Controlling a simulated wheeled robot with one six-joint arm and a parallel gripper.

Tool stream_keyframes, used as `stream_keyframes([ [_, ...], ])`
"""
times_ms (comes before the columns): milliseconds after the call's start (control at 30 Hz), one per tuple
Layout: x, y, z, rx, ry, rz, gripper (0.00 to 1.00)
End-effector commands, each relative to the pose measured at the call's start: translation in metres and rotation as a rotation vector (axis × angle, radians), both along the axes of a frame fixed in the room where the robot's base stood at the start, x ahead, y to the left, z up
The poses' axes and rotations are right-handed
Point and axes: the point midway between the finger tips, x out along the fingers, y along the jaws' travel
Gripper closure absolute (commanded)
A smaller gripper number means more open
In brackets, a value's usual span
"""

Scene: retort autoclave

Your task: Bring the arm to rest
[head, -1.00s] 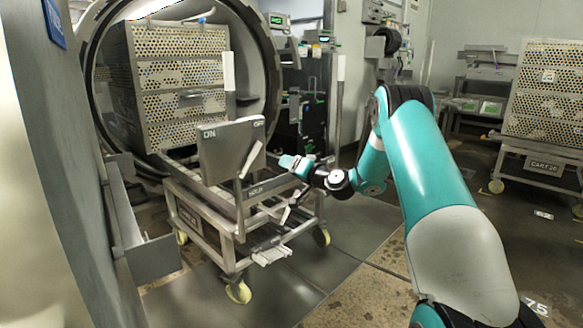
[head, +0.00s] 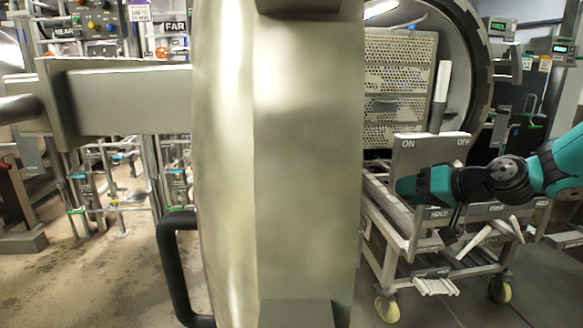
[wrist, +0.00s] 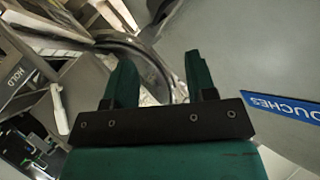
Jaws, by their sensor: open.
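My gripper (wrist: 158,78) shows in the wrist view with two green fingers apart and nothing between them. In the head view my gripper (head: 408,190) is at the end of my teal and black arm, which reaches in from the right edge. It is in front of the cart's ON/OFF panel (head: 431,153), overlapping its lower part in the picture. I cannot tell whether it touches the panel. The fingertips are hard to make out in the head view.
A large metal door edge (head: 305,170) with a black handle (head: 172,270) fills the middle of the head view. The wheeled cart (head: 445,262) stands before the round chamber (head: 478,60), which holds a perforated basket (head: 398,75). Open floor (head: 110,275) shows at left.

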Motion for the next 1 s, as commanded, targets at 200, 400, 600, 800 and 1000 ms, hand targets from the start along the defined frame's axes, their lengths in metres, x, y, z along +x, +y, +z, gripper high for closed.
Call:
stream_keyframes([
  [200, -0.138, 0.106, 0.013, -0.240, 0.234, 0.317, 0.49],
  [400, -0.248, 0.126, 0.007, -0.425, 0.397, 0.480, 0.49],
  [600, -0.335, 0.115, -0.002, -0.585, 0.518, 0.582, 0.49],
  [800, -0.339, 0.112, 0.049, -0.596, 0.536, 0.582, 0.49],
  [1000, -0.338, 0.113, 0.106, -0.595, 0.534, 0.582, 0.49],
])
